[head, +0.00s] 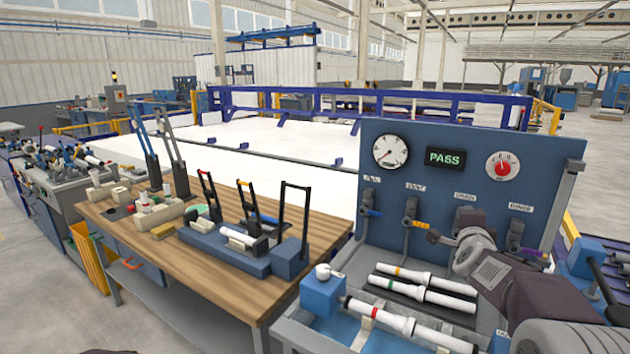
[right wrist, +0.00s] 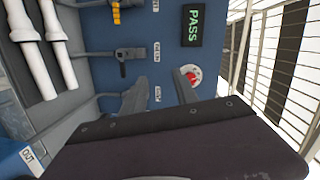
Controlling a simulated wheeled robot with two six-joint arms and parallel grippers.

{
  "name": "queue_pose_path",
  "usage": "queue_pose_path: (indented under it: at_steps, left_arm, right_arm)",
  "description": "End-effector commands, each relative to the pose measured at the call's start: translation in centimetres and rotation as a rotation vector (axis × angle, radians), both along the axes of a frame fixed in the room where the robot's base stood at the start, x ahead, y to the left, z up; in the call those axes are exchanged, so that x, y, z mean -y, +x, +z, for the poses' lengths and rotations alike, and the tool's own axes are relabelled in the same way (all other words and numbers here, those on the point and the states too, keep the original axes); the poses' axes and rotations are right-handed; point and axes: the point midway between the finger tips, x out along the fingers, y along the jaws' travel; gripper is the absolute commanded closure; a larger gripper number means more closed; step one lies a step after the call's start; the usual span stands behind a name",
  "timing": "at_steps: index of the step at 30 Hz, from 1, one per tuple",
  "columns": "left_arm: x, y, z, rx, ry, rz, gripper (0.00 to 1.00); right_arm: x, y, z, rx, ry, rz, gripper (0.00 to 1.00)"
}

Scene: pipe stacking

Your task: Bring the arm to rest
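My right arm reaches in from the lower right in the head view, its wrist in front of the lower right of the blue test panel (head: 470,148). In the right wrist view my right gripper (right wrist: 162,76) faces the panel. Its two fingers stand apart, with nothing seen held between them. A red knob (right wrist: 191,76) shows just past one finger. The green display (head: 445,157) reads PASS. The yellow-handled vent valve (head: 418,225) and the purple handle (head: 515,235) are near the wrist; the arm partly covers the drain valve. My left gripper is out of view.
White pipes (head: 425,275) lie in the grey test bench under the panel; a red-banded pipe (head: 400,322) is at its front beside a blue block (head: 322,296). A wooden table (head: 205,275) with blue fixtures and upright levers stands left.

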Motion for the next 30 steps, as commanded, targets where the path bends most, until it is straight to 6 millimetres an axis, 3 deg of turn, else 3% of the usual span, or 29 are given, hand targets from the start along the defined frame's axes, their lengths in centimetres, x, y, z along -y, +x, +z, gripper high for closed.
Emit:
queue_pose_path:
  at_steps: [5,11,14,18,21,27,28,30]
  left_arm:
    - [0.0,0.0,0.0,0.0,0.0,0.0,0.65]
    - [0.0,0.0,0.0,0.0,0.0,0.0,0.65]
    - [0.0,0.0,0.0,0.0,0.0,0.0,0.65]
    - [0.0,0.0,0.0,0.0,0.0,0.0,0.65]
    - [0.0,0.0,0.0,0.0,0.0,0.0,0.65]
    - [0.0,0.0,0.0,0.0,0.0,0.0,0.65]
    - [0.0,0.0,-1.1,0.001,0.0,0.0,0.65]
    - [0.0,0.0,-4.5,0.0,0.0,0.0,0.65]
  right_arm:
    - [-3.6,-0.9,-4.5,-0.184,-0.105,0.127,0.65]
    - [-8.9,-4.3,-11.9,-0.468,-0.278,0.355,0.65]
    - [-12.1,-7.8,-16.6,-0.649,-0.399,0.527,0.65]
    - [-15.8,-14.8,-22.9,-0.896,-0.577,0.805,0.65]
    - [-17.3,-19.7,-26.1,-1.034,-0.682,0.986,0.65]
    - [-18.5,-29.3,-30.4,-1.246,-0.857,1.328,0.65]
    - [-18.5,-30.1,-31.8,-1.264,-0.87,1.36,0.65]
    - [-18.5,-30.0,-35.1,-1.265,-0.856,1.353,0.65]
